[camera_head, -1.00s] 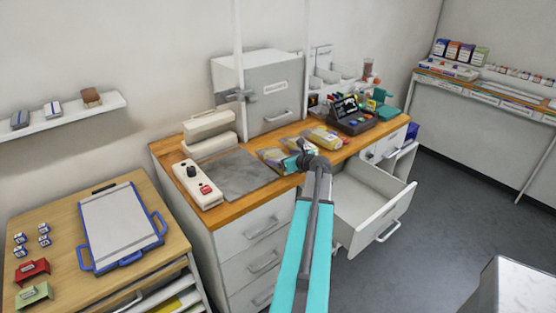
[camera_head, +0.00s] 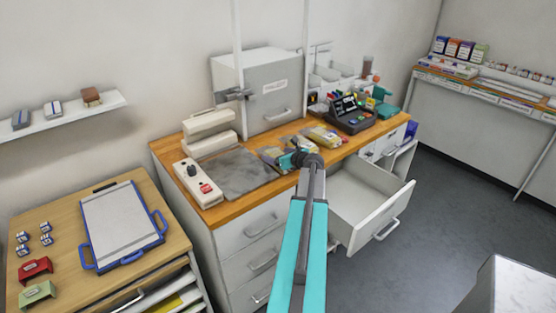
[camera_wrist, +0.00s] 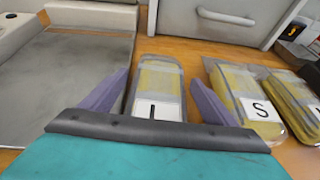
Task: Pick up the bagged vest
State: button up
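In the wrist view, a yellow and grey bagged vest (camera_wrist: 158,75) lies flat on the wooden worktop. Its white label is partly hidden by my gripper body, so the letter is unclear. My gripper (camera_wrist: 160,98) is open, with one purple finger on each side of this bag and gaps between. A second bagged vest (camera_wrist: 240,85), labelled S, lies to the right of the right finger. Another bagged vest (camera_wrist: 294,100) lies at the right edge. In the head view my gripper (camera_head: 297,160) is low over the bags and partly hides them.
A grey mat (camera_head: 238,175) lies left of the bags, beside a control box (camera_head: 197,183) with a red button. A grey cabinet (camera_head: 258,90) stands behind. A dark terminal (camera_head: 350,115) stands at right. An empty drawer (camera_head: 372,205) hangs open below.

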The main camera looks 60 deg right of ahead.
aim_at(278, 154)
jog(key=c, duration=1)
jog(key=shift+r, duration=0.2)
jog(key=shift+r+b, duration=0.7)
jog(key=shift+r, duration=0.85)
jog(key=s+d+b, duration=0.1)
jog(key=s+d, duration=0.1)
jog(key=s, duration=0.2)
jog(key=s+d+r+b, duration=0.1)
jog(key=s+d, duration=0.2)
jog(key=s, duration=0.2)
jog(key=s+d+b, duration=0.2)
jog(key=s, duration=0.3)
jog(key=shift+d+r, duration=0.25)
jog(key=shift+d, duration=0.05)
